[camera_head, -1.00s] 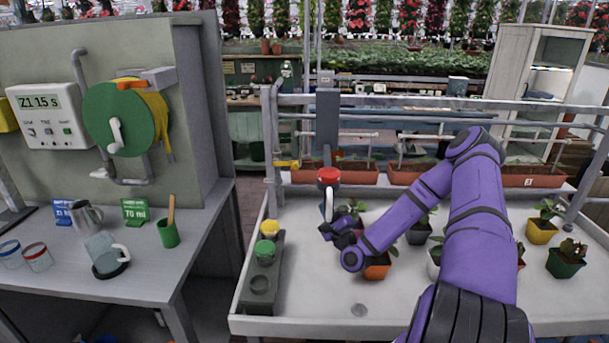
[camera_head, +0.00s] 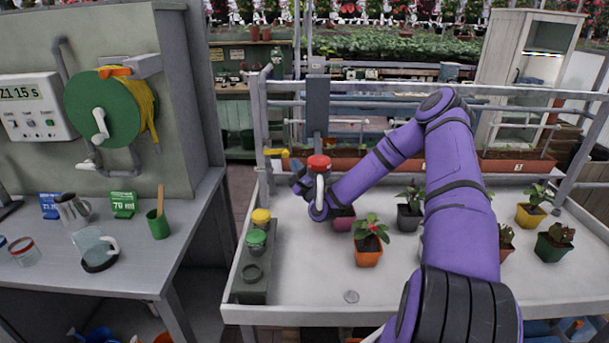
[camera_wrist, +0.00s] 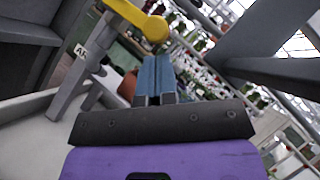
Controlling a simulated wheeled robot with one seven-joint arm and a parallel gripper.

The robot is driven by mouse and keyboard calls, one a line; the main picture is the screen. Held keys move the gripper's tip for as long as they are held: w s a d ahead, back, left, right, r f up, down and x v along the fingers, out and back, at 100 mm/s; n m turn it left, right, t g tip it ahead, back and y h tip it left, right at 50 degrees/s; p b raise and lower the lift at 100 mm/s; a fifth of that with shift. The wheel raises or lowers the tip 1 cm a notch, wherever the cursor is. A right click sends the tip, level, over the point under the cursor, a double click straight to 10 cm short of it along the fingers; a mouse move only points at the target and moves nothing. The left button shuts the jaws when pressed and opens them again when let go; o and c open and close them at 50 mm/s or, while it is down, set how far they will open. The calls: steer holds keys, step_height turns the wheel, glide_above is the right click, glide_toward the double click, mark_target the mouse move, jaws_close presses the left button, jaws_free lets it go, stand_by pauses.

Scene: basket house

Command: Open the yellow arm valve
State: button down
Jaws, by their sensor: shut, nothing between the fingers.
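The yellow arm valve (camera_head: 277,152) sits on the grey frame at the back left of the bench. In the wrist view its yellow lever (camera_wrist: 135,18) runs from the upper left to a rounded end close to the fingertips. My gripper (camera_head: 299,182) is below and slightly right of the valve in the head view, partly hidden by a red-topped fitting. In the wrist view my gripper (camera_wrist: 155,60) has its blue-grey fingers shut together and empty. The fingertips are just below the lever's rounded end; I cannot tell whether they touch it.
The red-topped fitting (camera_head: 319,163) hangs by a grey post close to my gripper. Potted plants stand right of it, including one in an orange pot (camera_head: 368,256). A grey holder with yellow and green caps (camera_head: 257,238) is at the bench's left. The front middle is mostly clear.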

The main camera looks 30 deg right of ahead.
steer(key=shift+w+a+r, duration=0.25)
steer(key=shift+a+r, duration=0.05)
steer(key=shift+r, duration=0.1)
steer(key=shift+r+n+g+y, duration=0.55)
steer(key=shift+r+n, duration=0.45)
steer(key=shift+r, duration=0.35)
steer(key=shift+s, duration=0.1)
